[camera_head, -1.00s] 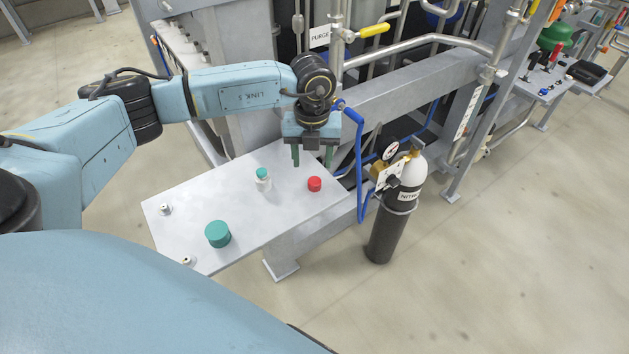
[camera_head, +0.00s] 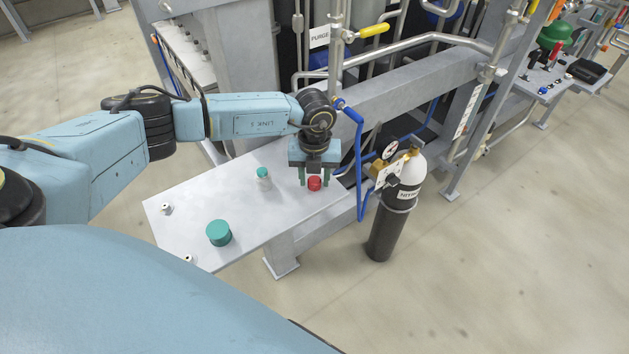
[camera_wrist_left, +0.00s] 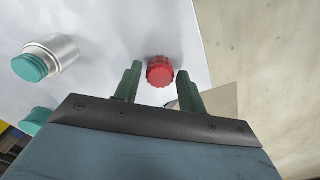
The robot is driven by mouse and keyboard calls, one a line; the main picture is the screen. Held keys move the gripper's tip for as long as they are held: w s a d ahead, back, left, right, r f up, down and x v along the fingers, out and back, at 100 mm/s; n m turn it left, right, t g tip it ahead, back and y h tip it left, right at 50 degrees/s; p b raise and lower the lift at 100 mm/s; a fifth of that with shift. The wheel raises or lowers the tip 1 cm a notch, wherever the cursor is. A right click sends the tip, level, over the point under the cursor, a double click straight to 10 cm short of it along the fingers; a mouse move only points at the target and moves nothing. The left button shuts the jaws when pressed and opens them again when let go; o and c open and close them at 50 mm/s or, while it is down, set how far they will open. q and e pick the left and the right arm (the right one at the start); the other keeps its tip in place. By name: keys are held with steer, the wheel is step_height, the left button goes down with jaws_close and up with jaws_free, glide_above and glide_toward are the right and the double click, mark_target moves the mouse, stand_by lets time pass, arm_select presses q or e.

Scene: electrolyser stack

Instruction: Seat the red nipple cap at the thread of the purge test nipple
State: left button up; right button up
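The red nipple cap (camera_head: 315,184) sits on the grey table plate (camera_head: 190,220) near its right end. My left gripper (camera_head: 314,183) is over it, pointing down, with its two green fingers apart. In the left wrist view the red cap (camera_wrist_left: 160,71) lies between and just beyond the open fingers (camera_wrist_left: 158,85), with space on both sides. I cannot tell which fitting is the purge test nipple; a PURGE label (camera_head: 319,37) hangs on the frame behind. My right gripper is not in view.
Two small white fittings stand near the plate's left edge. A gas bottle (camera_head: 385,230) with a blue hose stands to the right.

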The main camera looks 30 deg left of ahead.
arm_select(q)
steer(key=c, duration=0.7)
steer(key=shift+r, duration=0.15)
